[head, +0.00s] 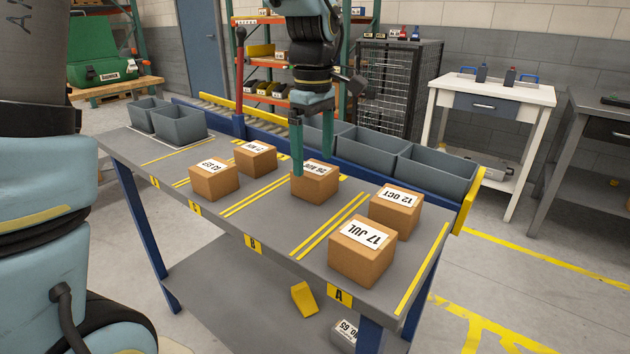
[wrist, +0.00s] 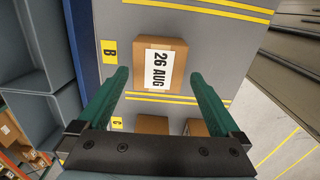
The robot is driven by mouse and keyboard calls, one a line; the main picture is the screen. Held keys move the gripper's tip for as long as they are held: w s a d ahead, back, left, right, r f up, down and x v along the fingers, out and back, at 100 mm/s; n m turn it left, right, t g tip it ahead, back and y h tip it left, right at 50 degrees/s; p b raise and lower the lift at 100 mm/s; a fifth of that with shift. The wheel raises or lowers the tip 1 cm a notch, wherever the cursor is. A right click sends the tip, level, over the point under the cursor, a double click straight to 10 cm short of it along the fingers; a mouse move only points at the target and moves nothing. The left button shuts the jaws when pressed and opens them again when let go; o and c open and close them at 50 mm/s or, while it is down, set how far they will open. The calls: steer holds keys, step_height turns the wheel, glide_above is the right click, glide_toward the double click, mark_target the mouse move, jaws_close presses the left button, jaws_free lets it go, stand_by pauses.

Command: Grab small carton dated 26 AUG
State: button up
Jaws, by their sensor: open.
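The small brown carton dated 26 AUG (head: 316,187) sits on the grey bench in the middle section. In the wrist view the carton (wrist: 159,65) lies ahead of my fingers, its white label facing the camera. My gripper (head: 312,165) is open, fingers pointing down over the carton. In the wrist view the green fingertips of my gripper (wrist: 158,78) are spread wider than the carton, one toward each side. The fingers look empty. The left finger partly overlaps the carton's left edge in the head view; I cannot tell whether it touches.
Cartons dated 17 JUL (head: 360,262) and 12 OCT (head: 395,222) stand to the right. Two more cartons (head: 214,187) (head: 255,163) stand to the left, their dates hard to read. Grey bins (head: 435,178) line the bench's back edge. Bare bench lies between the carton groups.

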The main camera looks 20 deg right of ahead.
mark_target(315, 169)
step_height(315, 169, down, 5)
steer(key=shift+d+r+p, duration=0.1)
steer(key=shift+d+p, duration=0.05)
steer(key=shift+p, duration=0.2)
steer(key=c, duration=1.4)
